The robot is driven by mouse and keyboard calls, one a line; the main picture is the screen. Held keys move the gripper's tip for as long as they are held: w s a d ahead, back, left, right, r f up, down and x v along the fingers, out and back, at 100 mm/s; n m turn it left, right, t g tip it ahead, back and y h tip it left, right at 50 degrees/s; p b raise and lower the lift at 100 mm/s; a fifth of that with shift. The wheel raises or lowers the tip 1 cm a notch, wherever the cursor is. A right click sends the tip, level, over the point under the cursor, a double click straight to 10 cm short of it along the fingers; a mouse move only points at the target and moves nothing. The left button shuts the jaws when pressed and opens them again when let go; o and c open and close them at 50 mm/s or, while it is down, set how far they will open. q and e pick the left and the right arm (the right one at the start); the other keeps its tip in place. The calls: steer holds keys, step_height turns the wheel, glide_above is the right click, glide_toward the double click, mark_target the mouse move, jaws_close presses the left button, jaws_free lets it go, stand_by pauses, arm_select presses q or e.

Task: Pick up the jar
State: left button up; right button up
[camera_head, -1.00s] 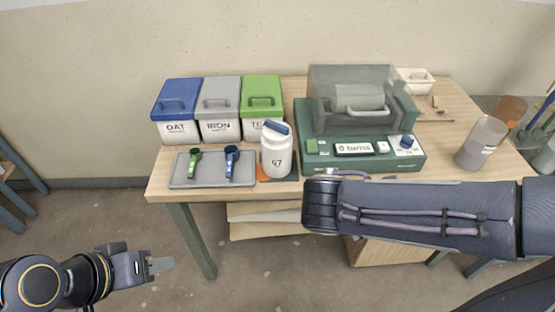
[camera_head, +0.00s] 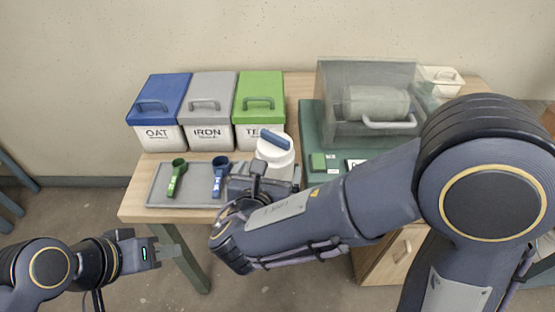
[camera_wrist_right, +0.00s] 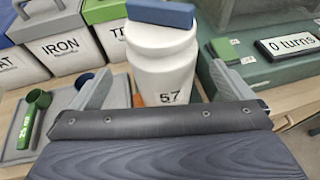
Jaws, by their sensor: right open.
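The jar is white with a blue bar handle on its lid and the number 57 on its front. In the head view the jar (camera_head: 276,153) stands upright on the table, its lower part hidden behind my right gripper (camera_head: 262,180). In the right wrist view the jar (camera_wrist_right: 165,68) is close in front of the palm. The right gripper's open fingers (camera_wrist_right: 163,85) lie to the left and right of it, with gaps visible. My left gripper (camera_head: 168,250) hangs at the lower left, away from the jar and in front of the table; its opening is unclear.
Blue (camera_head: 160,100), grey (camera_head: 210,100) and green (camera_head: 260,100) lidded buckets stand behind the jar. A grey tray (camera_head: 195,196) with a green scoop (camera_head: 177,175) and a blue scoop (camera_head: 220,175) is to the left. A green machine (camera_head: 310,130) with a clear cover is close on the right.

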steer(key=shift+x, duration=0.9)
steer(key=x, duration=0.5)
steer(key=shift+d, duration=0.15)
steer(key=c, duration=1.1)
steer(key=shift+r, duration=0.15)
steer(key=shift+c, duration=0.5)
steer(key=shift+r, duration=0.1)
